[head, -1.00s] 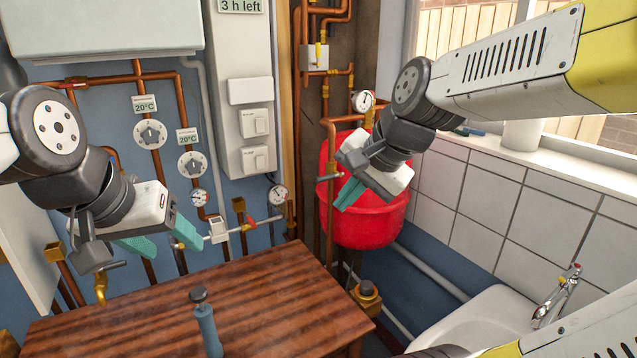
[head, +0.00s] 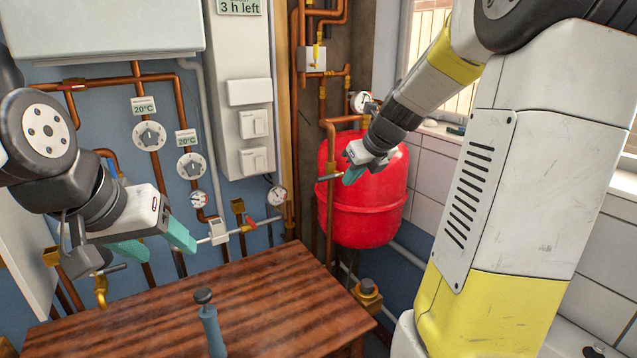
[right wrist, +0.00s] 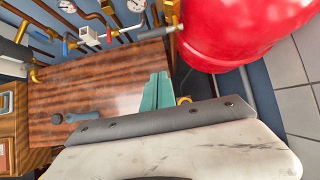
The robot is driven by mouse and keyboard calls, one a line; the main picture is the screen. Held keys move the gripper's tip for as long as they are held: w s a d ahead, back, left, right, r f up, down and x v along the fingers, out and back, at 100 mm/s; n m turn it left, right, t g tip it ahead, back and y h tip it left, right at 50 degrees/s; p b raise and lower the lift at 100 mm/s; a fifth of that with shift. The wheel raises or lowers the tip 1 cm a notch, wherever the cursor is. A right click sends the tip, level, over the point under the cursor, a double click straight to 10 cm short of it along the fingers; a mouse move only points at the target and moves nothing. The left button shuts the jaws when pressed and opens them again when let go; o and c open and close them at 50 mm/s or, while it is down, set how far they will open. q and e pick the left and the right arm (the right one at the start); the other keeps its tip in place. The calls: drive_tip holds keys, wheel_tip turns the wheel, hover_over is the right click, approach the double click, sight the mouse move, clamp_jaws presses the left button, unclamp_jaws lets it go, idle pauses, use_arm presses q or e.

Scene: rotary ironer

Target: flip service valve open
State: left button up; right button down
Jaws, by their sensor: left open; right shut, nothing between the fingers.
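I cannot tell for sure which fitting is the service valve. A grey lever handle (head: 329,178) sticks out from the brass fitting on the copper pipe left of the red tank. My right gripper (head: 354,177) is shut and empty in front of the tank, close to that handle's right end; contact cannot be told. Its teal fingers (right wrist: 158,90) lie together in the right wrist view. A red-handled valve (head: 247,227) sits on the low pipe behind the table. My left gripper (head: 155,245) is open and empty over the table's left side, near another grey lever (head: 110,269).
The red tank (head: 365,205) stands right behind my right gripper. The wooden table (head: 270,295) carries a blue-grey tool with a dark knob (head: 210,325). Copper pipes, gauges and dials line the blue wall. A brass fitting (head: 367,293) stands low beside the table's right edge.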

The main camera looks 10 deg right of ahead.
sight(331, 177)
idle(0.3)
drive_tip(key=w+a+f, duration=0.2)
drive_tip(key=w+f, duration=0.2)
drive_tip(key=w, duration=0.3)
drive_tip(key=shift+w+a+f, duration=0.3)
drive_tip(key=shift+w+a, duration=0.1)
